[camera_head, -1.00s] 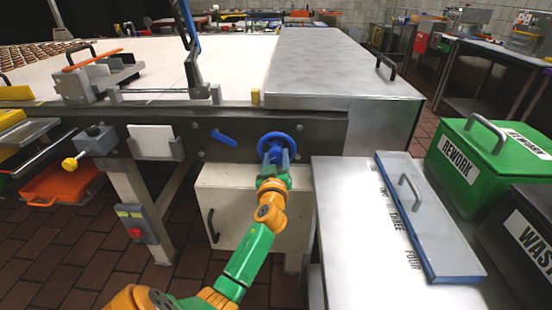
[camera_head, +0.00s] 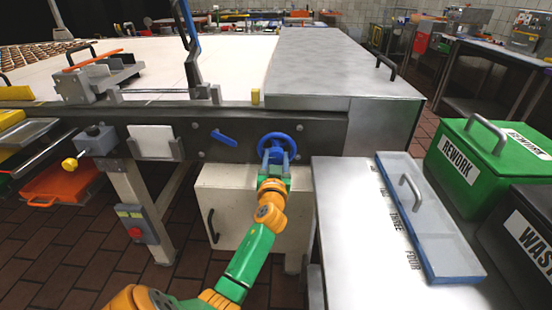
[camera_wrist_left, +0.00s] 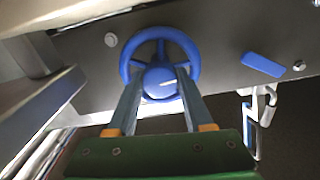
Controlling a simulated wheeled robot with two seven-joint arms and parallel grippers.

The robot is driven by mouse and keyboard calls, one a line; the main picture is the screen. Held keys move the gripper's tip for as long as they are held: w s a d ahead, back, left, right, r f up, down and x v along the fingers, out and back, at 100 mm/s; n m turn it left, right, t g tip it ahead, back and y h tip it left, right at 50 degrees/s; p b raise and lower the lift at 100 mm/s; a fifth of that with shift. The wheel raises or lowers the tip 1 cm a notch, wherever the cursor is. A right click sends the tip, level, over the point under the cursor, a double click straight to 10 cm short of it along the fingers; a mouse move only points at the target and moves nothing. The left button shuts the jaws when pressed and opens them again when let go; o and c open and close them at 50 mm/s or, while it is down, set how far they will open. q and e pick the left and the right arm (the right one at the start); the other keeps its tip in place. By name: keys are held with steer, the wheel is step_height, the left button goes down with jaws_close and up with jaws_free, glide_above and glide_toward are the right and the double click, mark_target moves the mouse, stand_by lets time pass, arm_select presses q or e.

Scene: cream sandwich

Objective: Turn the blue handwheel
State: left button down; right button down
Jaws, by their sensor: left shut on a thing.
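The blue handwheel (camera_head: 277,144) is a spoked ring on the dark front rail of the machine. It also shows in the left wrist view (camera_wrist_left: 184,42), with a round blue hub at its centre. My left gripper (camera_head: 276,160) reaches up to it from below. In the left wrist view the two fingers of my left gripper (camera_wrist_left: 160,85) lie on either side of the hub and are shut on it. The fingers hide parts of the hub's sides and the lower rim. My right gripper is not in view.
A blue lever (camera_head: 223,138) sits on the rail left of the wheel. A white cabinet (camera_head: 232,205) stands below. A steel table (camera_head: 345,230) with a blue-edged lid (camera_head: 425,215) stands close on the right, beside a green REWORK bin (camera_head: 470,160).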

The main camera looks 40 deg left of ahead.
arm_select(q)
steer(key=m, duration=0.6)
steer(key=shift+p, duration=0.4)
steer(key=m+p, duration=0.1)
steer(key=m, duration=0.5)
steer(key=shift+m, duration=0.4)
steer(key=m+p, duration=0.2)
steer(key=m, duration=0.4)
steer(key=shift+r, duration=0.1)
steer(key=m+p, duration=0.1)
steer(key=m, duration=0.4)
steer(key=shift+m+p, duration=0.3)
steer(key=shift+p, duration=0.05)
steer(key=shift+c, duration=1.5)
jaws_free()
steer(key=p+v, duration=0.1)
steer(key=v, duration=0.6)
